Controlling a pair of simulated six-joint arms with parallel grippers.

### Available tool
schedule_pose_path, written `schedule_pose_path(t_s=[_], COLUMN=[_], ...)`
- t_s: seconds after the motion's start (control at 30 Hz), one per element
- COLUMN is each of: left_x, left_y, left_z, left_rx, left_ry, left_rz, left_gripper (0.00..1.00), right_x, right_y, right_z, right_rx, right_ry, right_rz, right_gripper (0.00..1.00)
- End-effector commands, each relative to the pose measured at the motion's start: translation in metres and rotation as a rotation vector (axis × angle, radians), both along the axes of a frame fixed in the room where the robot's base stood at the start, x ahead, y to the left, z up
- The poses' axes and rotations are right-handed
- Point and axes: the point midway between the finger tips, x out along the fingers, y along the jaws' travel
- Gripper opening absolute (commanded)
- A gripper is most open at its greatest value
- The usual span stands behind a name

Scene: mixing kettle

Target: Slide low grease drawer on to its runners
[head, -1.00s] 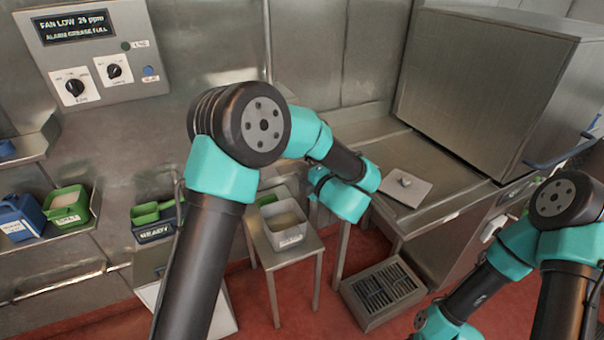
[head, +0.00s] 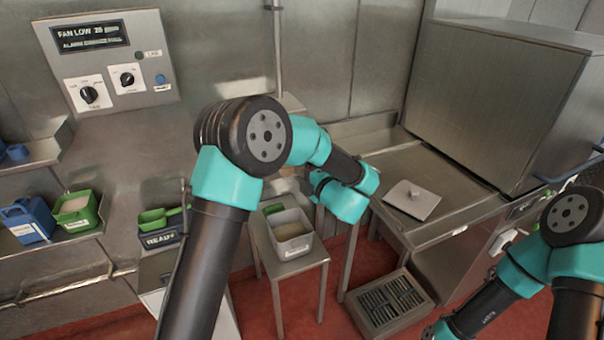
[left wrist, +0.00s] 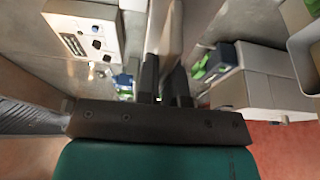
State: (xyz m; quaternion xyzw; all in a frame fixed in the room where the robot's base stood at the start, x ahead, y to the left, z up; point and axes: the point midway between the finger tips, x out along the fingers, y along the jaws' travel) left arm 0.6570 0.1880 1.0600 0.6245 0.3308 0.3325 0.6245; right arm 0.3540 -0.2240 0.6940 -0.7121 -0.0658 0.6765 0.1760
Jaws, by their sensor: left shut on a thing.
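My left gripper (left wrist: 165,92) shows in the left wrist view with its two dark fingers close together, shut on a narrow, pale metal piece (left wrist: 166,35). This piece appears to be the grease drawer, seen nearly edge-on and running up out of the picture; its full shape is not visible. In the head view my left forearm and wrist hide the gripper, and only a bit of pale metal shows behind them. I cannot pick out the runners. My right arm is at the lower right of the head view; its gripper is out of the picture.
A small stand (head: 300,262) holds a grey tub (head: 291,243). A slotted metal box (head: 367,318) sits on the red floor. A flat lid (head: 411,199) lies on the steel counter, beside a big steel cabinet (head: 500,100). Shelves with blue and green containers are at left.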

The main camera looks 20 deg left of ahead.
Motion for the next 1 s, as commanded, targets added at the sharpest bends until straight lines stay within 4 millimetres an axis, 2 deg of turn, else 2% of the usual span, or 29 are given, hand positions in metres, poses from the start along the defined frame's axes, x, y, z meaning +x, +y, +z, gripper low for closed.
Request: schedule_pose_path(t_s=[0.43, 1.0], left_x=[0.003, 0.032], left_y=[0.002, 0.026], left_z=[0.001, 0.000], left_rx=[0.000, 0.000], left_ry=[-0.002, -0.002], left_rz=[0.001, 0.002], left_gripper=[0.00, 0.00], right_x=[0.000, 0.000], right_y=[0.000, 0.000], right_z=[0.000, 0.000], right_rx=[0.000, 0.000], right_ry=[0.000, 0.000], right_rz=[0.000, 0.000], right_gripper=[0.60, 0.60])
